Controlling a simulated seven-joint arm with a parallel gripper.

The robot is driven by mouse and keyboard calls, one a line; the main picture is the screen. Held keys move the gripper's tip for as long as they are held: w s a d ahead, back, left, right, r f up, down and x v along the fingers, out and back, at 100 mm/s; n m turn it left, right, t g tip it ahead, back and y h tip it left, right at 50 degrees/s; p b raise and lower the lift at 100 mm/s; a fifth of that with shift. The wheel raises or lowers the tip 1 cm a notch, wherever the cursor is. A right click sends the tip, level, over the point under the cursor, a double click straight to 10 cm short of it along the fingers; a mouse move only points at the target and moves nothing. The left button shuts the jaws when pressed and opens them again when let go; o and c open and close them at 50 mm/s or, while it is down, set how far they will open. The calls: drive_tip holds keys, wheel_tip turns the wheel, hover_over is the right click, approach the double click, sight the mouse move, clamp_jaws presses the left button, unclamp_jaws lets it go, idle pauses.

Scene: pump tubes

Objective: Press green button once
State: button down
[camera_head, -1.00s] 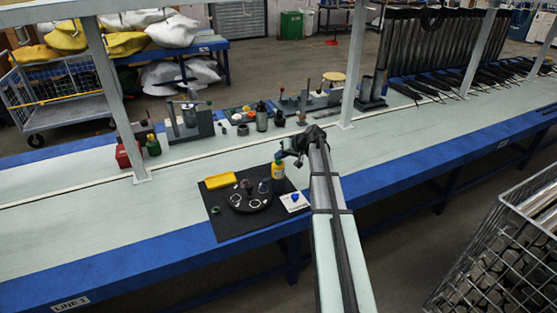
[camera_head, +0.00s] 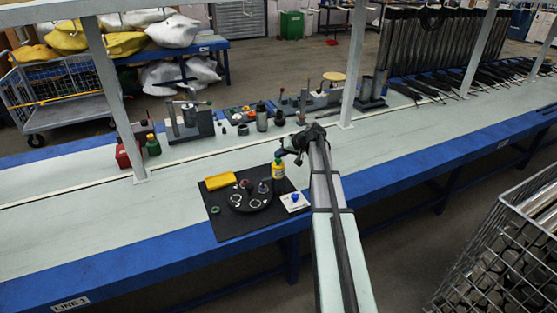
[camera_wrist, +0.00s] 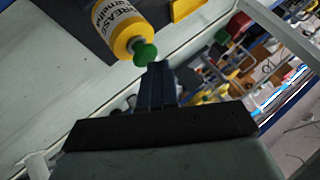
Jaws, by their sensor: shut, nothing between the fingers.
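A yellow and white grease bottle (camera_head: 278,170) stands at the back of the dark mat (camera_head: 228,227). In the wrist view the bottle (camera_wrist: 120,25) shows its label and a round green top (camera_wrist: 145,52); I see no other clear green button, and cannot tell whether this top is one. My gripper (camera_head: 284,153) is above and just beside the bottle. In the wrist view its dark fingers (camera_wrist: 158,68) are together and empty, with their tips close to the right of the green top. I cannot tell if they touch it.
A yellow tray (camera_head: 219,181), a round dark tray (camera_head: 250,197) with small rings and parts, and a white card with a blue piece (camera_head: 294,200) are on the mat. Bench tools (camera_head: 190,122) stand behind. A post (camera_head: 355,70) rises behind my arm. The bench left of the mat is clear.

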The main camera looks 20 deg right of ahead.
sight(280, 160)
drive_tip(key=shift+r, duration=0.1)
drive_tip(key=shift+r, duration=2.9)
drive_tip(key=shift+d+f+m, duration=0.1)
drive_tip(key=shift+d+m, duration=0.05)
drive_tip(key=shift+m, duration=0.45)
drive_tip(key=s+a+f+m+g+h, duration=0.1)
drive_tip(key=s+a+f+g+h, duration=0.15)
drive_tip(key=s+f, duration=1)
drive_tip(key=s+a+f+m+g+h, duration=0.1)
drive_tip(key=s+a+f+g+h, duration=0.2)
drive_tip(key=s+f, duration=0.95)
drive_tip(key=s+a+f+n+g, duration=0.1)
drive_tip(key=s+a+f+g, duration=0.2)
drive_tip(key=s, duration=0.9)
drive_tip(key=s+a+f+n+g, duration=0.2)
drive_tip(key=s+a+f, duration=0.8)
drive_tip(key=s+f, duration=0.1)
drive_tip(key=s+a+f+n+g, duration=0.2)
drive_tip(key=s+a+f, duration=0.5)
drive_tip(key=s, duration=0.6)
drive_tip(key=shift+s+a+f+g, duration=0.25)
drive_tip(key=shift+s+g, duration=0.15)
drive_tip(key=shift+g, duration=0.45)
